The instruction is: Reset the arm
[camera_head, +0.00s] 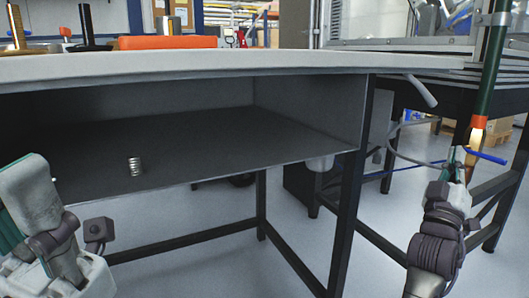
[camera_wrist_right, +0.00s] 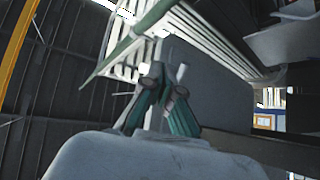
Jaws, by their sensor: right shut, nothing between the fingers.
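My right gripper (camera_head: 458,163) is at the right of the head view, pointing up, to the right of the workbench (camera_head: 230,66) and in front of the machine's dark frame. Its fingers are together and hold nothing. In the right wrist view the two green-and-grey fingers (camera_wrist_right: 165,82) meet at their tips, with the ceiling and pale slatted structures behind them. Part of my left arm shows at the lower left of the head view.
A metal spring (camera_head: 135,166) stands on the shelf (camera_head: 215,143) under the workbench. An orange case (camera_head: 165,42) lies on the top. A green and orange cylinder (camera_head: 490,75) and a blue rod (camera_head: 486,155) appear close to my right gripper; the gap is unclear.

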